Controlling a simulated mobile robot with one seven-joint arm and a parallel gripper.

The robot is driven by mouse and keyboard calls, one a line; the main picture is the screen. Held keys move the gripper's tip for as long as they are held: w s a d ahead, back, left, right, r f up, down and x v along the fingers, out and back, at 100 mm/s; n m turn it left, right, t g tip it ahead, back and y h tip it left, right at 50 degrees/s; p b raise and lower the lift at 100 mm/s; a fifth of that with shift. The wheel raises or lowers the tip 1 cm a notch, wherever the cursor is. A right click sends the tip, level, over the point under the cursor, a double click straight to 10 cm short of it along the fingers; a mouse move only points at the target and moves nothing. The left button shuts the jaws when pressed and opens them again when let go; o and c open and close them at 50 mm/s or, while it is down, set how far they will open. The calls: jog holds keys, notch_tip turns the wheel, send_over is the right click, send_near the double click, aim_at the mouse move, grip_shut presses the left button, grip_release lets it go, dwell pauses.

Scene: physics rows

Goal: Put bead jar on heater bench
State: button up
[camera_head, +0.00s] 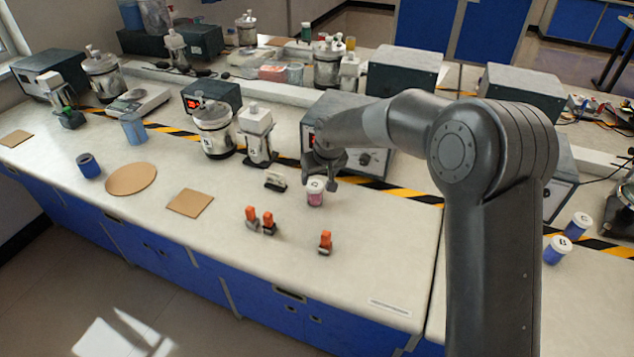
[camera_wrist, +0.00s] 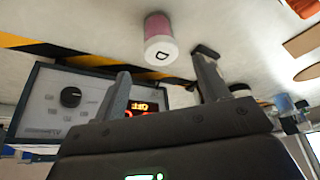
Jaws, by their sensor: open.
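A small jar (camera_head: 315,192) with a white lid and pink contents stands upright on the pale bench top (camera_head: 360,255) in the head view. It also shows in the wrist view (camera_wrist: 158,30), with a dark letter on its lid. My gripper (camera_head: 322,176) is just above and beside this jar. In the wrist view my gripper (camera_wrist: 160,78) is open, and the jar appears beyond the fingertips, not held. Two jars with white lids and blue contents, a nearer one (camera_head: 557,249) and a farther one (camera_head: 578,226), stand at the right. I cannot tell which surface is the heater bench.
A grey box with a knob (camera_head: 372,158) and red display stands behind my gripper. Orange-topped items (camera_head: 325,242) and a small dark-and-white block (camera_head: 275,180) are near the jar. A square board (camera_head: 189,203) and round board (camera_head: 131,179) lie left.

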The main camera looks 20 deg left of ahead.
jog(key=shift+s+d+r, duration=0.2)
jog(key=shift+r, duration=0.4)
jog(key=s+d+r+m+t+h, duration=0.1)
jog(key=s+d+r, duration=0.2)
jog(key=d+r, duration=0.35)
jog(key=s+d+r+m+h, duration=0.1)
jog(key=s+d+r+m, duration=0.2)
jog(key=d, duration=0.7)
jog(key=s+d+r+t, duration=0.1)
jog(key=s+d+r, duration=0.2)
jog(key=d+r, duration=0.4)
jog(key=s+d+m+h, duration=0.1)
jog(key=s+d+m, duration=0.4)
jog(key=s+d, duration=1.3)
jog(key=s, duration=0.3)
jog(key=shift+s, duration=0.35)
